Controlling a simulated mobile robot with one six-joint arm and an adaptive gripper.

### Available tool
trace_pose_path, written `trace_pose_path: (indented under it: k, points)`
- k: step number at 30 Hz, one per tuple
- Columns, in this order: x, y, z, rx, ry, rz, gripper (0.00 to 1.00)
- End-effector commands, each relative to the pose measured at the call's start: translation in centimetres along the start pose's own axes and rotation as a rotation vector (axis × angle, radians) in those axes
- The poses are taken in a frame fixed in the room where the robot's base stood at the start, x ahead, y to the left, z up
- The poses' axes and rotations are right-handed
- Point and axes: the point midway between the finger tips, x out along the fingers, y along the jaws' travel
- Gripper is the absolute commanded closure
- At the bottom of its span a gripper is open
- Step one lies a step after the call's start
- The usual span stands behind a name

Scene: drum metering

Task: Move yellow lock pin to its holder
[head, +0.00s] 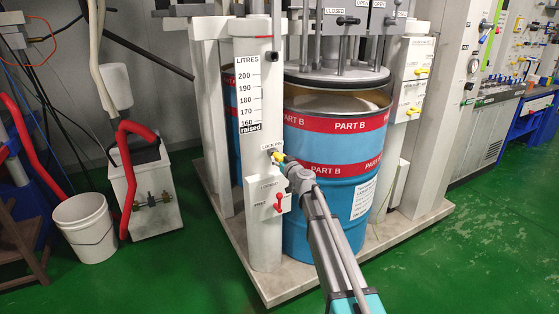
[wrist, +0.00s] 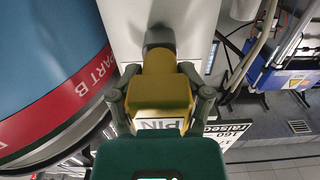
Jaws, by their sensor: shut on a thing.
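The yellow lock pin (head: 278,157) is at the white post (head: 262,220), just under the "LOCK PIN" label. My gripper (head: 289,163) reaches up to it from the lower right. In the wrist view my gripper (wrist: 162,98) is shut on the yellow lock pin (wrist: 160,90), one finger on each side of its block. A grey round part shows beyond the yellow block, against the white post. I cannot tell how deep the pin sits in the post. I cannot make out a separate holder for certain.
A blue drum (head: 320,220) with red "PART B" bands stands right behind my gripper. A red lever (head: 279,202) sits on the post below the pin. A white bucket (head: 85,225) stands at left. Green floor is free at front left and right.

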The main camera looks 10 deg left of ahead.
Motion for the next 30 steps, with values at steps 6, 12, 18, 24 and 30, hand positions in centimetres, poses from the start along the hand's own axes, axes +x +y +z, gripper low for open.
trace_pose_path:
  k: [6, 12, 18, 24, 30]
  points:
    - [0.44, 0.00, -0.01, 0.000, 0.000, 0.000, 1.00]
    - [0.52, -0.01, -0.01, 0.000, 0.000, 0.000, 0.20]
    - [0.50, 0.00, -0.01, 0.000, 0.000, 0.000, 0.00]
    - [0.48, 0.01, 0.00, 0.000, 0.000, 0.000, 0.00]
    - [0.30, 0.00, 0.00, 0.000, 0.000, 0.000, 0.00]
